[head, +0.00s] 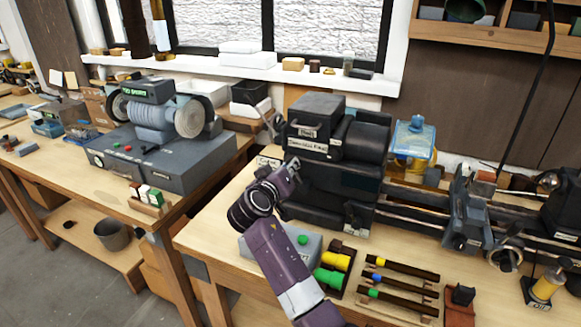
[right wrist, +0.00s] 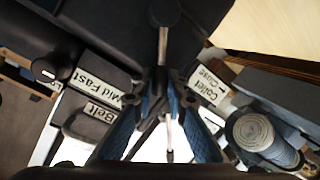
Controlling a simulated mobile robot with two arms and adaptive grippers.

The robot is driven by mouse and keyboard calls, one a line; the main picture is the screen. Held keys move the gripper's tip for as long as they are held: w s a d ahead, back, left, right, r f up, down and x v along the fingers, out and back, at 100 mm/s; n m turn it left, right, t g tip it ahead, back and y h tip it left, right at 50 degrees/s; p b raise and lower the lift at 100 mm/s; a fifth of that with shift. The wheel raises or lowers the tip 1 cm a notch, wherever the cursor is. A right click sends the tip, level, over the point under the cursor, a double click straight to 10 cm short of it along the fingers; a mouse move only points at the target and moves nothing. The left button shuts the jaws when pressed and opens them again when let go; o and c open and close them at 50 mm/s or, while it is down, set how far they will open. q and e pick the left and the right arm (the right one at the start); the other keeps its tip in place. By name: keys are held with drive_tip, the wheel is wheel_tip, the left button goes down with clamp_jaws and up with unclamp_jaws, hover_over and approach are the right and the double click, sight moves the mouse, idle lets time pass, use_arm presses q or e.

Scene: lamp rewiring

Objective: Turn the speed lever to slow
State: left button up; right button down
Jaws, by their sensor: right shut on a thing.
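The black lathe headstock (head: 325,185) stands on the right-hand bench. My right gripper (head: 292,166) is at its left end, shut on a thin lever. In the right wrist view, my gripper's blue-padded fingers (right wrist: 163,100) close around the slim metal speed lever (right wrist: 163,48), which runs up to a dark rounded end. A white label reading "Mid Fast" (right wrist: 95,84) lies just left of the fingers, with a "Belt" label (right wrist: 100,112) below it. My left gripper is not in view.
A "Collet Close" label (right wrist: 212,88) is right of the fingers. A grey bench grinder (head: 160,125) stands on the left bench. Racks of colour-handled tools (head: 335,265) lie in front of the lathe. A blue-topped lamp (head: 413,140) stands behind the lathe.

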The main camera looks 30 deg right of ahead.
drive_tip(key=shift+f, duration=0.1)
drive_tip(key=c, duration=1.9)
unclamp_jaws()
drive_tip(key=shift+a, duration=0.1)
drive_tip(key=v, duration=0.7)
drive_tip(key=shift+a, duration=0.2)
drive_tip(key=shift+s, duration=0.2)
